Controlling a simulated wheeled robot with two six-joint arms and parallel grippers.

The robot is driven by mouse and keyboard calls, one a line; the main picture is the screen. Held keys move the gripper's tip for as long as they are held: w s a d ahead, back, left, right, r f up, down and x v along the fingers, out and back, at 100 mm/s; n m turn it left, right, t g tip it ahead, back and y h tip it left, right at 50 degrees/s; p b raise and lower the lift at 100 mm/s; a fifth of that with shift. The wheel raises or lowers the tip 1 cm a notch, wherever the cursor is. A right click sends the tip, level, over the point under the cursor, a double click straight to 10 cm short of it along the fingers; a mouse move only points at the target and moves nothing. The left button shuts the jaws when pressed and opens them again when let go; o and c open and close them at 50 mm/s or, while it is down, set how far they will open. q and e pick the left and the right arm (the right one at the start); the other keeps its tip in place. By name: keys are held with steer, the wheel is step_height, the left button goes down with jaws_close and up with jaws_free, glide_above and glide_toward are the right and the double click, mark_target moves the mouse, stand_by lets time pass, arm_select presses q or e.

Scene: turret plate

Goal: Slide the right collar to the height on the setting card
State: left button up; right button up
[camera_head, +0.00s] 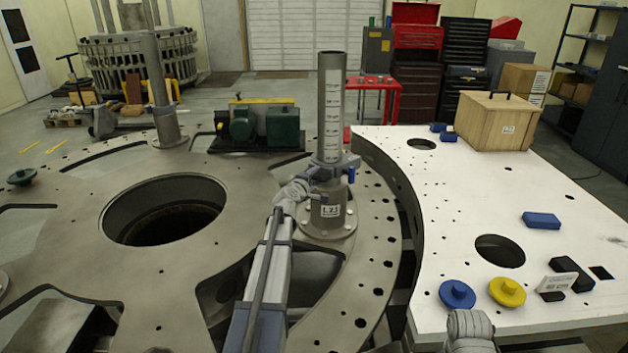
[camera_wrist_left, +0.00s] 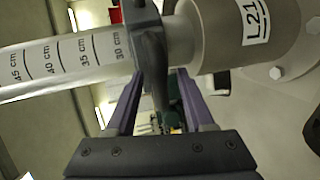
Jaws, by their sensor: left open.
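The right post (camera_head: 331,100) stands upright on the turret plate, with a white centimetre scale; it also shows in the left wrist view (camera_wrist_left: 60,62). The dark collar (camera_head: 338,170) sits low on it, above the labelled base (camera_head: 330,212). In the left wrist view the collar (camera_wrist_left: 150,45) lies beside the 30 cm mark, and its dark arm extends between my fingers. My left gripper (camera_head: 314,186) is open at the collar, with fingers (camera_wrist_left: 160,103) either side of that arm; contact is unclear. The setting card (camera_head: 556,283) stands on the white table, its writing too small to read.
My right arm's end (camera_head: 468,328) shows at the bottom edge; its fingers are hidden. Another post (camera_head: 164,85) stands left. The plate has a large central hole.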

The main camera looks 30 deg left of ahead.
arm_select(q)
jaws_close()
stand_by(0.3)
stand_by(1.1)
